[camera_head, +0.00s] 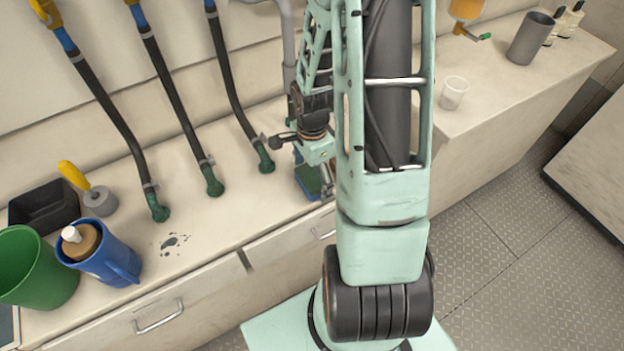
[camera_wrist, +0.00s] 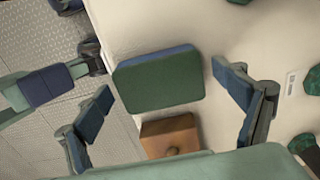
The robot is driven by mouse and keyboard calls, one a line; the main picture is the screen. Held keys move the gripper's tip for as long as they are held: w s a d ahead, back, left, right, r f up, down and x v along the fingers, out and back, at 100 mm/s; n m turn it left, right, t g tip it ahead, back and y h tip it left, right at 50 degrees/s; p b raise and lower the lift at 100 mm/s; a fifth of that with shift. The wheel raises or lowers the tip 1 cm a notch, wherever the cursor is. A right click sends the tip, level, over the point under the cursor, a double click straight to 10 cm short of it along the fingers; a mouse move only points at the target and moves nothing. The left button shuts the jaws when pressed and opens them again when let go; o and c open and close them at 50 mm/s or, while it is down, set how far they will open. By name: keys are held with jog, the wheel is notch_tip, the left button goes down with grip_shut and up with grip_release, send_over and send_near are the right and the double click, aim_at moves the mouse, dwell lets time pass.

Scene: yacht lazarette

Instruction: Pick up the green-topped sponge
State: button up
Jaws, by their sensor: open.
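The green-topped sponge (camera_wrist: 160,82) lies flat on the pale counter in the wrist view, with a blue layer showing along its far edge. My gripper (camera_wrist: 163,90) is open above it, with one blue-padded finger to the left and one to the right of the sponge. Neither finger visibly touches it; the exact height gap is hard to tell. In the head view a green part of the sponge (camera_head: 308,180) shows near the counter's front edge, partly hidden by my gripper and arm.
A brown block with a knob (camera_wrist: 170,137) lies close to the sponge. Black hoses with green ends (camera_head: 212,184) stand left of my arm. A blue jug (camera_head: 115,262), green bucket (camera_head: 35,270) and black bin (camera_head: 45,207) are farther left. A clear cup (camera_head: 453,92) stands right.

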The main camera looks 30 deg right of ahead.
jog(key=c, duration=0.8)
jog(key=shift+r, duration=0.15)
jog(key=shift+c, duration=0.2)
